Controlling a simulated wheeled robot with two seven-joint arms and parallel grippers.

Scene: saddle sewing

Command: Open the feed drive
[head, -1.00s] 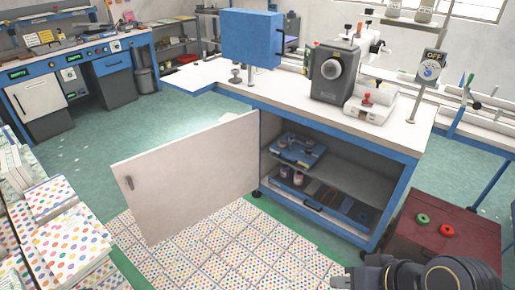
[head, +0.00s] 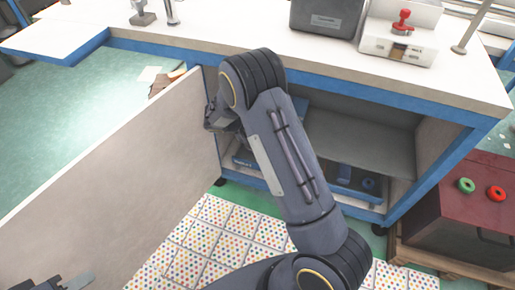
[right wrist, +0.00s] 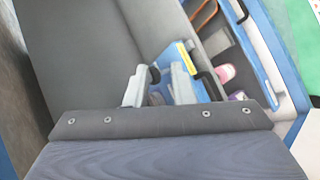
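I cannot tell which part is the feed drive. The grey sewing machine base (head: 325,18) stands on the white bench top, cut off by the top edge. To its right is a white box (head: 385,44) with a red knob (head: 402,20). My right arm reaches into the open cabinet; its gripper (head: 222,117) is partly hidden by the arm. In the right wrist view its fingers (right wrist: 160,86) are apart beside a blue case (right wrist: 180,60) with a black handle. A small dark piece shows between them; contact is unclear. My left gripper (head: 65,284) barely shows at the lower left.
The white cabinet door (head: 110,180) stands open on the left. A grey shelf (head: 365,138) is inside the cabinet. A dark red cabinet with green (head: 466,185) and red (head: 496,193) round buttons stands at the right. The dotted tile floor is clear.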

